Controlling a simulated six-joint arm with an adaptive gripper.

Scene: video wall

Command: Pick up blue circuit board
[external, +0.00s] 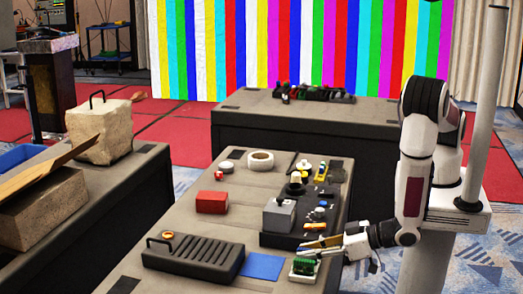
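A flat blue square piece (263,266), which may be the blue circuit board, lies on the near part of the table. No markings can be made out on it. My gripper (318,250) reaches in from the right, low over the table's right edge. It is to the right of the blue piece and apart from it. A green block-like part on a white base (304,267) is just below my fingertips. Whether my fingers touch it, or are open or shut, is too small to tell.
A black ribbed case with a handle (193,255) is left of the blue piece. A black tray (292,238) with a grey box (279,215) and small parts lies behind. A red box (212,202) and a white tape roll (260,160) stand farther back. The table's middle is clear.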

